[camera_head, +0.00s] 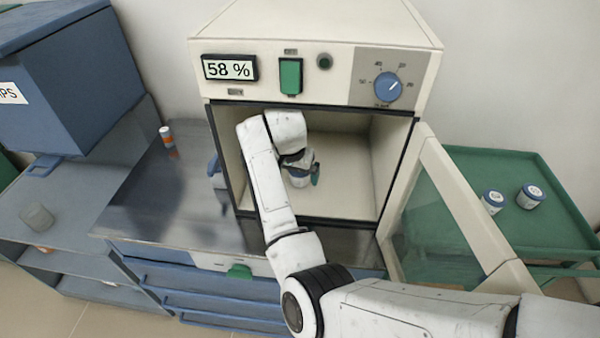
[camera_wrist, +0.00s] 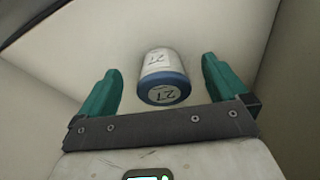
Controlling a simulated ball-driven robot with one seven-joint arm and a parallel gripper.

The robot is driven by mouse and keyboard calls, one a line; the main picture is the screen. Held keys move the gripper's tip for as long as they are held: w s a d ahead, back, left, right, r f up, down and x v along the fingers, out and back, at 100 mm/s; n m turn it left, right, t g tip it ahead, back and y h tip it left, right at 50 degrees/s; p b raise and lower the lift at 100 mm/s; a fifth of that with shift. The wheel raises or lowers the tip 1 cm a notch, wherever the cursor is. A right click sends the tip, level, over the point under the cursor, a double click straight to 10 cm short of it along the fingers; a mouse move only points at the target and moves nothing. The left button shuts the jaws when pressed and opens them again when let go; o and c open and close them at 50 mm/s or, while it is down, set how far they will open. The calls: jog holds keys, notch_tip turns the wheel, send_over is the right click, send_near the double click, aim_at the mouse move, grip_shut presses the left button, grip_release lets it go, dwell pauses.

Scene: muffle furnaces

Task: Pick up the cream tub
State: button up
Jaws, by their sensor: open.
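The cream tub (camera_wrist: 157,66), with a blue lid marked 27, shows in the wrist view. It lies between the two green fingers of my gripper (camera_wrist: 160,80), with a visible gap on both sides. My gripper is open and not closed on the tub. In the head view my arm reaches into the open furnace chamber (camera_head: 345,165). The tub (camera_head: 300,181) shows there low beside a green finger, partly hidden by my wrist.
The furnace's glass door (camera_head: 440,205) stands open at the right. Two blue-lidded tubs (camera_head: 530,196) (camera_head: 492,201) sit on a green cart (camera_head: 510,165). An orange-and-white container (camera_head: 166,136) stands on the metal bench (camera_head: 150,200). The chamber walls are close around my gripper.

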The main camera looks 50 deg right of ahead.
jog(key=d, duration=0.1)
jog(key=w+d, duration=0.1)
jog(key=shift+w+d+r, duration=0.15)
jog(key=shift+d, duration=0.25)
jog(key=shift+p+x, duration=0.4)
jog(key=shift+x, duration=0.75)
jog(key=shift+d+f, duration=0.15)
jog(key=shift+f, duration=0.35)
jog(key=shift+w, duration=0.1)
jog(key=c, duration=1.2)
